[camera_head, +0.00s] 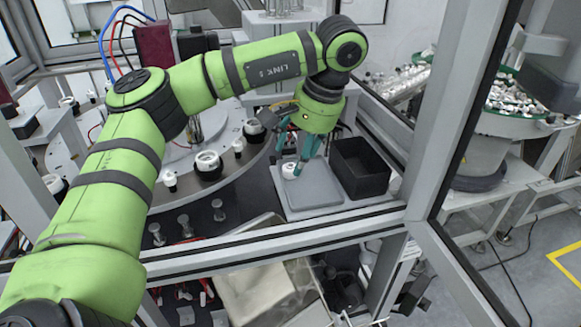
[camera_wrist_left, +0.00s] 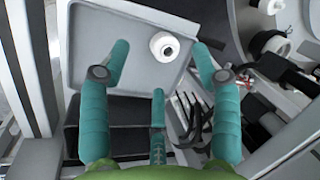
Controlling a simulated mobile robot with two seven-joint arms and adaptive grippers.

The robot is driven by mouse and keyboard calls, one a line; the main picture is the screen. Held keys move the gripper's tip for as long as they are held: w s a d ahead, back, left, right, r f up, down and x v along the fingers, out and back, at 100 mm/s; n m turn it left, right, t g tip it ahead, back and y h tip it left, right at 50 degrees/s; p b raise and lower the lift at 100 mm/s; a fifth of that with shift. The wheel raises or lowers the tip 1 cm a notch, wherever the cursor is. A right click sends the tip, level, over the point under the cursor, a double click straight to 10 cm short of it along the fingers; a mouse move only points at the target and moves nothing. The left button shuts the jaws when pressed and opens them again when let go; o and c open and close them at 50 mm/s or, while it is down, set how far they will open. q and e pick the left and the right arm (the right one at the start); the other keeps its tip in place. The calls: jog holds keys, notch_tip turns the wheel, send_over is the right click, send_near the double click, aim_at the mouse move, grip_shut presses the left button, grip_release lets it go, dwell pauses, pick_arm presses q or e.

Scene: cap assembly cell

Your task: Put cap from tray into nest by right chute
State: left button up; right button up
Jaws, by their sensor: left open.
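A white cap (camera_head: 290,171) with a dark centre hole lies on the grey tray (camera_head: 313,196). In the left wrist view the cap (camera_wrist_left: 164,46) lies on the tray (camera_wrist_left: 95,50), between and just beyond the tips of my teal fingers. My left gripper (camera_head: 301,166) points down over the tray close to the cap, with its fingers apart and empty. Dark nests with white rings stand on the round table: one nest (camera_head: 208,172) at the front and another nest (camera_head: 254,134) nearer the tray. I cannot tell which one is by the right chute. My right gripper is not in view.
A black open bin (camera_head: 359,168) stands just right of the tray. A grey frame beam (camera_head: 270,238) runs in front, and a frame post (camera_head: 468,110) rises at the right. Small posts (camera_head: 218,210) stand by the table's front. A bowl of parts (camera_head: 520,95) is outside the frame.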

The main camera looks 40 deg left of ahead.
aim_at(293, 165)
pick_arm(q)
jog(key=x, duration=0.4)
jog(key=shift+w+a+p, duration=0.25)
jog(key=shift+w+p, duration=0.1)
jog(key=shift+f, duration=0.1)
jog(key=shift+s+d, duration=0.1)
jog(key=shift+c, duration=1)
jog(key=c, duration=0.5)
jog(key=shift+c, duration=0.5)
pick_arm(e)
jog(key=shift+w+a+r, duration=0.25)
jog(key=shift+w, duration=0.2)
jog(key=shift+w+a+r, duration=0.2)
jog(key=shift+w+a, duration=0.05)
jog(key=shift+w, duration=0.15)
